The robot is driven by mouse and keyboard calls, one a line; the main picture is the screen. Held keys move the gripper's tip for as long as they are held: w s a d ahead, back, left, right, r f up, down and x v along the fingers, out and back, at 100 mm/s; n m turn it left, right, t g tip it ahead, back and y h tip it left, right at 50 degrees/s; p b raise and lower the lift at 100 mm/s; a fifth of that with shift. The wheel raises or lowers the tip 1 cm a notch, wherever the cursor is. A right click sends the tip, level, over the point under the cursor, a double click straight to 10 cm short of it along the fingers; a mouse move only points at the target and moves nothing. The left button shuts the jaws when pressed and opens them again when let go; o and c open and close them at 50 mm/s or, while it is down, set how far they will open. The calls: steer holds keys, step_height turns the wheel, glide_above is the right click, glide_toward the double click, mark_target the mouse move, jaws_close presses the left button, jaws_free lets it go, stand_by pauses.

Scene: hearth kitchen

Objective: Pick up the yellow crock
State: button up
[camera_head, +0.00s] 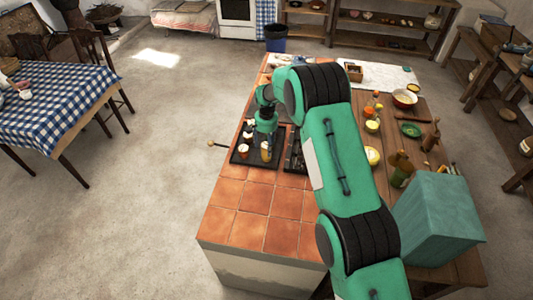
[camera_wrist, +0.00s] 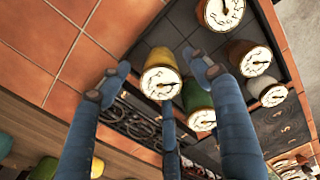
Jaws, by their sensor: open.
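The yellow crock (camera_wrist: 160,58) has a round white lid face with dark markings. In the wrist view it lies between the spread fingertips of my gripper (camera_wrist: 160,85), with no clear contact. In the head view a yellowish crock (camera_head: 266,150) stands on a dark tray (camera_head: 236,158), just below my gripper (camera_head: 265,126). My gripper is open and empty. A green crock (camera_wrist: 197,97) sits close beside the yellow one in the wrist view. Brown (camera_wrist: 242,50) and white (camera_wrist: 262,84) crocks stand to the right, and another crock (camera_wrist: 221,14) is at the top.
A black grate (camera_head: 293,152) adjoins the tray on the tiled counter (camera_head: 240,215). Bottles (camera_head: 401,172), a yellow-topped pot (camera_head: 372,156) and a bowl (camera_head: 404,98) stand to the right. A teal box (camera_head: 440,215) is at the front right. The near tiles are clear.

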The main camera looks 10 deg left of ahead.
steer(key=shift+f, duration=2.2)
steer(key=shift+c, duration=0.5)
steer(key=shift+w, duration=0.1)
steer(key=c, duration=1.5)
steer(key=shift+r, duration=0.2)
steer(key=shift+r, duration=1.65)
steer(key=s+d, duration=0.2)
steer(key=s, duration=0.3)
steer(key=s+d+r, duration=0.1)
steer(key=s+d, duration=0.1)
steer(key=s, duration=0.2)
steer(key=s+d, duration=0.2)
steer(key=s, duration=0.3)
steer(key=shift+s+d+r, duration=0.2)
steer(key=shift+s+d, duration=0.1)
steer(key=shift+s, duration=0.05)
